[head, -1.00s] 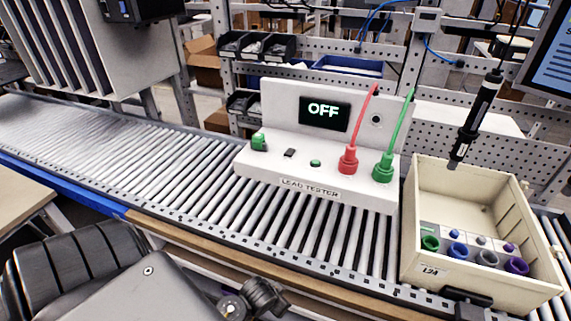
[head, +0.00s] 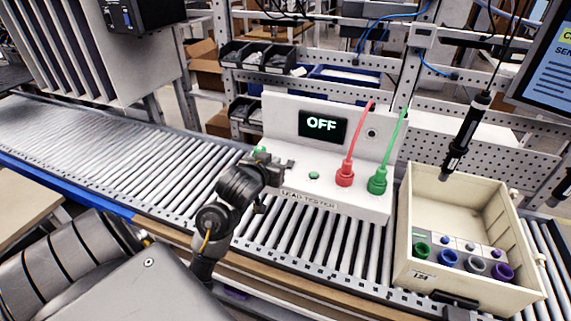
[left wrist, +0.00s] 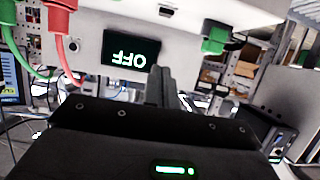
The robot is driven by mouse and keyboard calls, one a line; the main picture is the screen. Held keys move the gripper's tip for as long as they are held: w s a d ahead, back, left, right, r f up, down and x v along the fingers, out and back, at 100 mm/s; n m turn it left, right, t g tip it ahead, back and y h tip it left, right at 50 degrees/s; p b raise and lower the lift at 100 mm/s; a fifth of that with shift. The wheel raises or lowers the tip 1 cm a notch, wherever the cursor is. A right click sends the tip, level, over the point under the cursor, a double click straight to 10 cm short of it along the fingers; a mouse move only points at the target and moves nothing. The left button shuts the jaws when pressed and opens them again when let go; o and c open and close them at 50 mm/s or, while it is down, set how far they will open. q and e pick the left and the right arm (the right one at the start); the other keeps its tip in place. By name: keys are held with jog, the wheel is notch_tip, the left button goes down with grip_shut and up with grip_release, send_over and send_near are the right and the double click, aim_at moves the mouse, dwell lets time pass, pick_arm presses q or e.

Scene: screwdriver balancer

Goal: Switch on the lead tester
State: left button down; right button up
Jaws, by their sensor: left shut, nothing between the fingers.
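The lead tester (head: 330,202) is a white box on the roller conveyor, and its display (head: 322,125) reads OFF. A green button (head: 314,175) is on its front ledge, with a red plug (head: 345,173) and a green plug (head: 378,180) to the right. My left gripper (head: 287,164) is shut and empty at the ledge's left part, covering the small black switch in the head view. I cannot tell whether it touches. In the left wrist view, the tester appears upside down, with my shut fingers (left wrist: 160,85) beside the display (left wrist: 130,52) and the black switch (left wrist: 166,11) visible.
A cream bin (head: 470,205) with several coloured ring-like parts stands right of the tester. Black parts bins (head: 262,55) are on the rack behind. The conveyor to the left (head: 90,140) is clear.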

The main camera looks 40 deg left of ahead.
aim_at(290, 164)
pick_arm(q)
jog(key=b+x, duration=0.1)
jog(key=x, duration=0.3)
jog(key=shift+f, duration=0.15)
jog(key=x, duration=0.5)
jog(key=shift+w+p, duration=0.25)
jog(key=shift+p, duration=0.05)
notch_tip(290, 164, down, 3)
jog(key=shift+a+r+p, duration=0.1)
jog(key=shift+p, duration=0.55)
jog(key=shift+s+f, duration=0.1)
jog(key=shift+f, duration=0.55)
